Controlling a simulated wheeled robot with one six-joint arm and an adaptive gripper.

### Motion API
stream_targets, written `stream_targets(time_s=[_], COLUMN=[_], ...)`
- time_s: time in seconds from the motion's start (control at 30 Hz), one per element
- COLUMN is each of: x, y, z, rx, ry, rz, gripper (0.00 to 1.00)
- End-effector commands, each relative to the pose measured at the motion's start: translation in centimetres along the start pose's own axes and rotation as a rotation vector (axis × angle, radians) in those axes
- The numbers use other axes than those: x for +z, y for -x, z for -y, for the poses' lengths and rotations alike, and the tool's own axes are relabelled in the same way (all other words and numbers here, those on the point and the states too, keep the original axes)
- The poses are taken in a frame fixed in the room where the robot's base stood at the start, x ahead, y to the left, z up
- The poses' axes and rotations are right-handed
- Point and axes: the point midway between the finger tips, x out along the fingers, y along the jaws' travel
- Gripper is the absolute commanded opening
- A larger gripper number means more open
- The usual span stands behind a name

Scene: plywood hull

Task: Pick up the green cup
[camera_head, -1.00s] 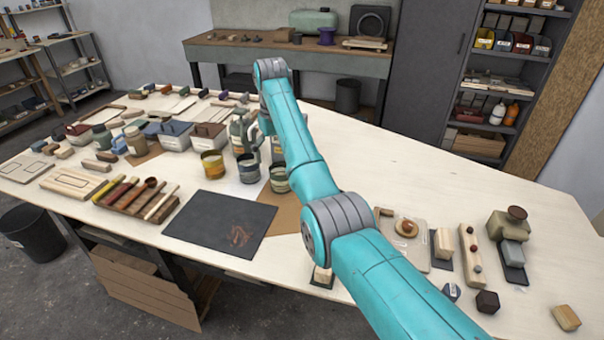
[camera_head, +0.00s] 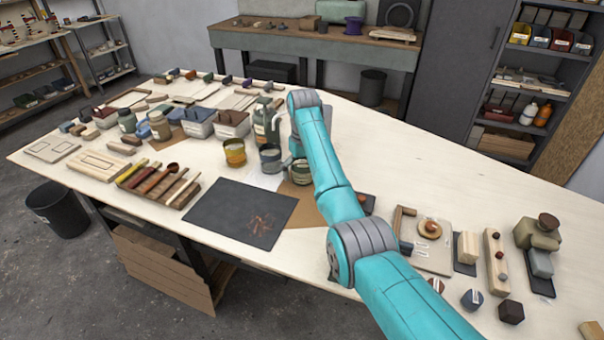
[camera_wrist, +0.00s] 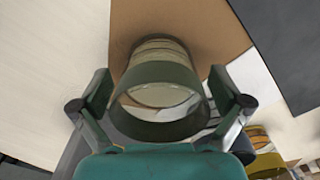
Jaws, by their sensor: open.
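The green cup (camera_head: 300,172) stands upright on a brown sheet near the middle of the table, partly hidden by my arm in the head view. In the wrist view the green cup (camera_wrist: 158,96) is large and central, with its dark green rim towards the camera and a pale inside. My gripper (camera_wrist: 160,78) is open, with one finger on each side of the cup. Small gaps seem to show between the fingers and the cup wall, but contact is hard to judge. In the head view the fingers are mostly hidden behind my arm.
A grey-blue cup (camera_head: 270,158) and a yellow cup (camera_head: 235,152) stand just left of the green cup. A tall green can (camera_head: 264,122) stands behind them. A dark mat (camera_head: 238,212) lies in front.

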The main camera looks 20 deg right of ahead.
Motion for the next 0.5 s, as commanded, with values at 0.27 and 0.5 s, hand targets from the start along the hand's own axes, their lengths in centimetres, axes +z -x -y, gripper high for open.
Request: stream_targets(time_s=[0.27,0.5], x=[-0.02,0.00], y=[-0.10,-0.13], z=[-0.03,-0.02], rx=[0.000,0.000], ry=[0.000,0.000], rz=[-0.002,-0.001], gripper=[0.85,0.36])
